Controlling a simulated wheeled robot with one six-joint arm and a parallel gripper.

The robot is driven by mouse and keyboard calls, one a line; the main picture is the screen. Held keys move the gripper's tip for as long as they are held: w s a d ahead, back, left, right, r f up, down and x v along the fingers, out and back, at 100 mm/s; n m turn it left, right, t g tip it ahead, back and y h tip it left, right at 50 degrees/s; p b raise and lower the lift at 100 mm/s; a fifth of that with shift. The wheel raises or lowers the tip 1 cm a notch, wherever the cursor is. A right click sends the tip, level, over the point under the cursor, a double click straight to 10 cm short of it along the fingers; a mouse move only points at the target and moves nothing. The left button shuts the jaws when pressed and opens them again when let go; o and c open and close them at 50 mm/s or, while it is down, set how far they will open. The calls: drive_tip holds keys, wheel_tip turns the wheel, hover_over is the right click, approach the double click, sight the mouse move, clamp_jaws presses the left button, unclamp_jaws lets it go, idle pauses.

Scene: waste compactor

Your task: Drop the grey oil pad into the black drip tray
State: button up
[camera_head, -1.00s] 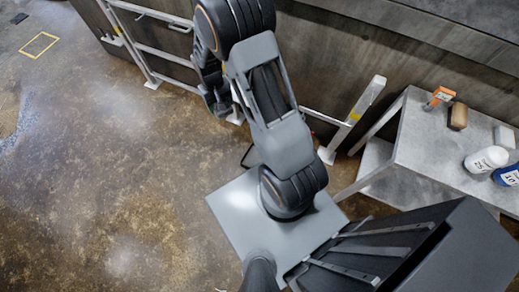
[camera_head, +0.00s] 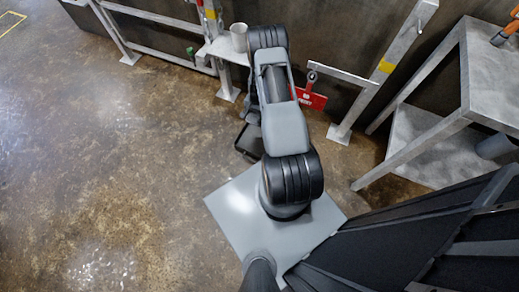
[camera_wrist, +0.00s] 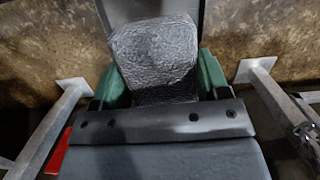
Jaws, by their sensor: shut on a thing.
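The grey oil pad (camera_wrist: 153,48) is a crinkled grey block in the wrist view. My gripper (camera_wrist: 156,78) is shut on it, with a green finger on each side.
The left floor is clear.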

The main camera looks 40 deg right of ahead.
drive_tip(key=s+d+f+m+b, duration=0.2)
drive_tip(key=f+b, duration=0.7)
drive_tip(key=f, duration=0.9)
drive_tip(key=shift+s+d+f, duration=0.15)
drive_tip(key=shift+s+d, duration=0.05)
drive_tip(key=shift+d, duration=0.35)
drive_tip(key=o, duration=1)
drive_tip(key=r+p, duration=0.1)
drive_tip(key=r, duration=0.3)
drive_tip(key=d+r+p, duration=0.1)
drive_tip(key=r+p, duration=0.1)
drive_tip(key=r, duration=0.3)
drive_tip(key=d+r+p, duration=0.1)
drive_tip(key=r+p, duration=0.1)
drive_tip(key=r, duration=0.2)
drive_tip(key=shift+w+r, duration=0.3)
drive_tip(key=shift+w, duration=0.05)
